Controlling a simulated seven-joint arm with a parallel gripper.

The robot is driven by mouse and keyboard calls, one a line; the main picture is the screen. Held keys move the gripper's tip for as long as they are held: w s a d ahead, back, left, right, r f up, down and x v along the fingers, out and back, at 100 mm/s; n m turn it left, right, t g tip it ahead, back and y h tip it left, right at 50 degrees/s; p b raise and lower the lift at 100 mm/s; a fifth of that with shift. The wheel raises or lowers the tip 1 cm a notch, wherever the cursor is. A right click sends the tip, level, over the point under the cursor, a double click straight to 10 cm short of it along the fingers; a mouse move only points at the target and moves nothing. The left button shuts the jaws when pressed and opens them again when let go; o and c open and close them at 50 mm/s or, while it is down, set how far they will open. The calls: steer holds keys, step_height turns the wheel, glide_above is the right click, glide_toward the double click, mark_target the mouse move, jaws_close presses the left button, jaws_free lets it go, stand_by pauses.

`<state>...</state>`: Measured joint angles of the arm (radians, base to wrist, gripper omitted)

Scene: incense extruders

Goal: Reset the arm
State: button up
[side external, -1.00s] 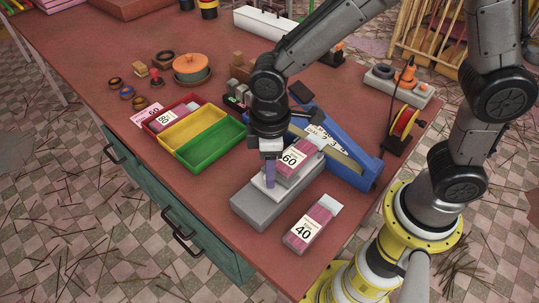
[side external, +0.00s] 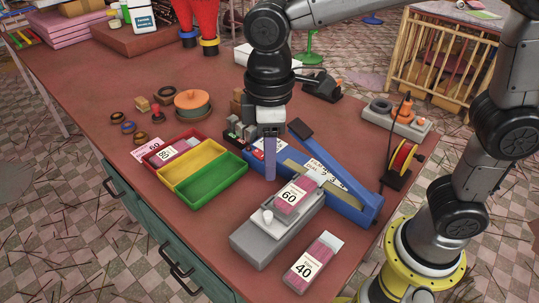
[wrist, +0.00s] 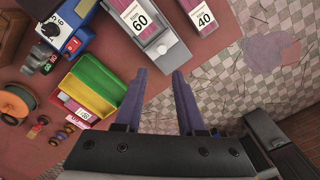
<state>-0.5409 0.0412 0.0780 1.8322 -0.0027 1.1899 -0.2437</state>
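My gripper (side external: 270,165) is raised above the table, behind the grey device. In the wrist view my gripper (wrist: 161,76) has its two purple fingers spread apart with nothing between them. The pack marked 60 (side external: 291,197) lies on top of the grey device (side external: 262,240), clear of the fingers. The pack marked 40 (side external: 314,262) lies on the table to the right of the device. Both packs also show at the top of the wrist view.
A blue sealer-like device (side external: 355,203) stands behind the grey one. A red, yellow and green tray (side external: 215,183) sits to the left, with a pack marked 80 (side external: 170,152) in its red part. An orange-lidded pot (side external: 192,103) stands farther back. The table's front left is clear.

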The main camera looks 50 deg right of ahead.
steer(key=s+d+r+m+t, duration=0.35)
steer(key=d+r, duration=0.25)
steer(key=d, duration=0.6)
steer(key=s+d+f+m+t, duration=0.2)
steer(key=s+d+f+m, duration=0.3)
steer(key=s, duration=0.4)
steer(key=shift+d, duration=0.2)
